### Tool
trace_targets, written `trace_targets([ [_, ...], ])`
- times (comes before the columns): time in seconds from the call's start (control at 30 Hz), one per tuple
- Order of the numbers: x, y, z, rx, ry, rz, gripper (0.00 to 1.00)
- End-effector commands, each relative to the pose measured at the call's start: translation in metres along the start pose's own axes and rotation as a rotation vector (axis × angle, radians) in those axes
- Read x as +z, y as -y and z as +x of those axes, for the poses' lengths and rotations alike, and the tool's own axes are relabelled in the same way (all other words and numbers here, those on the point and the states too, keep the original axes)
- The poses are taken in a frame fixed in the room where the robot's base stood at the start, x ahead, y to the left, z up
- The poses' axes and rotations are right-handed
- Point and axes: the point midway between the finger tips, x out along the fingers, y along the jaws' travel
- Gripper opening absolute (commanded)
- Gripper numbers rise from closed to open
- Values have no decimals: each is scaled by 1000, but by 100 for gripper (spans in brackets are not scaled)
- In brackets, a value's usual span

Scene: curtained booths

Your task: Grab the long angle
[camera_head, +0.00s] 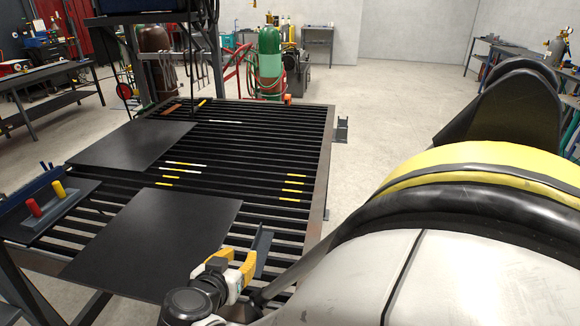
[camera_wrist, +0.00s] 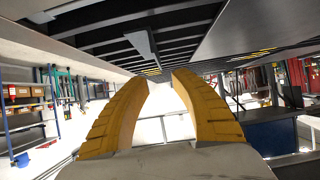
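A grey metal angle (camera_head: 263,248) lies on the near right part of the slatted table, close to its right edge. In the wrist view, which looks upside down, the angle (camera_wrist: 142,44) shows as a grey strip across the dark slats, beyond the fingertips. My gripper (camera_head: 239,262) is just left of the angle in the head view, with its yellow fingers apart. In the wrist view my gripper (camera_wrist: 160,80) is open with nothing between the fingers. I see no contact with the angle. The angle's near end is partly hidden in the head view.
The slatted table (camera_head: 318,170) carries a near dark plate (camera_head: 150,240) and a far dark plate (camera_head: 132,144). Several yellow and white marks lie on the slats. A side tray with red and yellow handles (camera_head: 58,189) is at left. Floor right of the table is clear.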

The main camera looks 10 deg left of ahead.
Motion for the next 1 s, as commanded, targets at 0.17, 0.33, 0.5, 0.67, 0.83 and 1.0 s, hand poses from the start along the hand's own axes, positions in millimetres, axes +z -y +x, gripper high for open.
trace_targets([
  [0.17,2,-2,29,3,0,2,30],
  [0.33,2,-2,52,2,1,1,30],
  [0.5,4,-2,67,3,2,1,30],
  [0.67,7,-3,94,4,2,1,30],
  [0.83,4,-2,104,1,2,0,30],
  [1.0,4,-2,103,1,2,0,23],
])
